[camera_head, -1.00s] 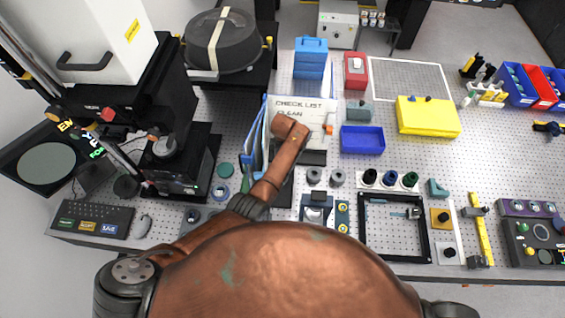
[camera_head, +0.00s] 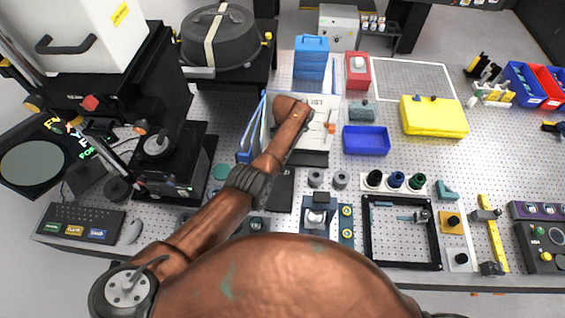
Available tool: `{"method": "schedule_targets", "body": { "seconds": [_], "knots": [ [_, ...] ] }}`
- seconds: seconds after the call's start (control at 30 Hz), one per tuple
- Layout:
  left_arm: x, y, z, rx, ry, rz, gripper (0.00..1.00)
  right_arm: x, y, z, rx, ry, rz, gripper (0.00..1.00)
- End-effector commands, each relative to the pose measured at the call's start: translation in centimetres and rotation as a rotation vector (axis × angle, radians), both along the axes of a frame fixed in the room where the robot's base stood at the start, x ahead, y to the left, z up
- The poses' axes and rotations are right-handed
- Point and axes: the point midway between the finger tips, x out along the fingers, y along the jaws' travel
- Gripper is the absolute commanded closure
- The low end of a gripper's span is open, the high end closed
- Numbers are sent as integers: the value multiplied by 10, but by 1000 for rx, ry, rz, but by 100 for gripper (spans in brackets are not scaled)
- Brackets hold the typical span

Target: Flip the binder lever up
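The checklist board (camera_head: 318,112), a pale sheet with black lettering, stands mid-table with a dark strip along its lower edge. An orange piece (camera_head: 331,128) sits at its right side; I cannot tell whether this is the binder lever. Blue folders or binders (camera_head: 250,140) stand upright just left of the board. My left arm reaches in from the lower left, and its brown end link covers the left part of the board. The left gripper's fingers are hidden by that link, so contact cannot be seen. My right gripper is not visible.
A blue tray (camera_head: 366,141), yellow case (camera_head: 434,117) and red box (camera_head: 358,70) are to the right. A blue case (camera_head: 311,58) stands behind the board. A black square frame (camera_head: 402,262) lies in front.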

Motion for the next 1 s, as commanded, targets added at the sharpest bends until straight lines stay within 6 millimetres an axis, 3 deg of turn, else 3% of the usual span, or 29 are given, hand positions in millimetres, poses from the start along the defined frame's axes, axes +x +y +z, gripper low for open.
{"method": "schedule_targets", "body": {
  "seconds": [0.03,0.17,0.2,0.37,0.67,1.0],
  "knots": [
    [-8,-1,-5,-3,24,1,74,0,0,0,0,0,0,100],
    [-9,-1,-6,-3,24,1,74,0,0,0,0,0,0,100],
    [-9,-1,-6,-3,25,1,48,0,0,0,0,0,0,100],
    [-7,-1,-5,-2,20,0,38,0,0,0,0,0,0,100],
    [-3,-1,1,-1,10,-1,38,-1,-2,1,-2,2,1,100],
    [10,-1,51,-2,11,0,38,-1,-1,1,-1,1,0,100]
  ]
}}
